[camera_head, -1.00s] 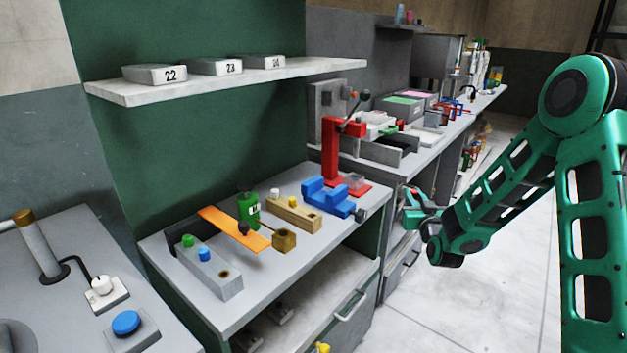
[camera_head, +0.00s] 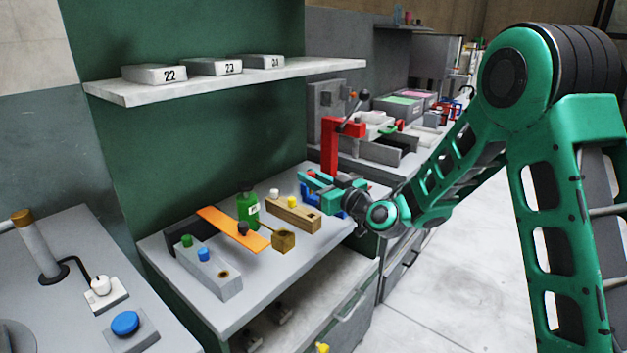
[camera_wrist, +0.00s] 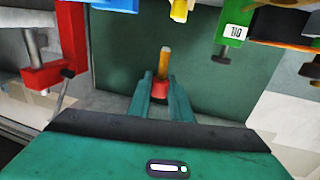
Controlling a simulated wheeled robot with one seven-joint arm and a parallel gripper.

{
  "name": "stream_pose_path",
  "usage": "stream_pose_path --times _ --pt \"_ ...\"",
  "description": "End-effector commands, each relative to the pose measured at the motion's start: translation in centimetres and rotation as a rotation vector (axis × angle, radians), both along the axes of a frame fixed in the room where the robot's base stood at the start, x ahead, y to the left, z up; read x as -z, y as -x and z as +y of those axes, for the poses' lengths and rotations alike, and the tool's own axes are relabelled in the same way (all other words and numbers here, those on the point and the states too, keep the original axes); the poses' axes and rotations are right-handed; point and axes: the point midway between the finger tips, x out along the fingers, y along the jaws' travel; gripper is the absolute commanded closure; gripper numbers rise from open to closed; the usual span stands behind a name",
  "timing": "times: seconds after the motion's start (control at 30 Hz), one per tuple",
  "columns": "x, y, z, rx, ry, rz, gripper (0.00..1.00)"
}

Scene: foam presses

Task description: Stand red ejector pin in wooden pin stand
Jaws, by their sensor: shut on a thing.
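The wooden pin stand (camera_head: 300,219) is a long block on the grey bench in the head view. A white-topped pin and a yellow-topped pin stand in it, and a dark hole shows toward its right end. My gripper (camera_head: 318,182) is above the bench, behind and to the right of the stand. In the wrist view my gripper (camera_wrist: 160,92) is shut on the red ejector pin (camera_wrist: 160,89), whose red part sits between the fingertips and whose golden shaft sticks out beyond them. I cannot make out the pin in the head view.
A grey block (camera_head: 222,277) with green and blue pins is nearer. A red press (camera_head: 329,150) and a partly hidden blue fixture are close to my gripper.

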Motion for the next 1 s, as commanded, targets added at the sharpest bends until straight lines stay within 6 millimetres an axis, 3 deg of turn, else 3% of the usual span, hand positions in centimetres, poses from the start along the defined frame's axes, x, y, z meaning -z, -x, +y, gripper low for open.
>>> stream_pose_path --times 0.43,1.0 --pt "0.0 0.1 -0.1 -0.002 -0.004 0.0 1.0" --pt "4.4 0.1 0.0 -0.003 -0.003 0.003 1.0"
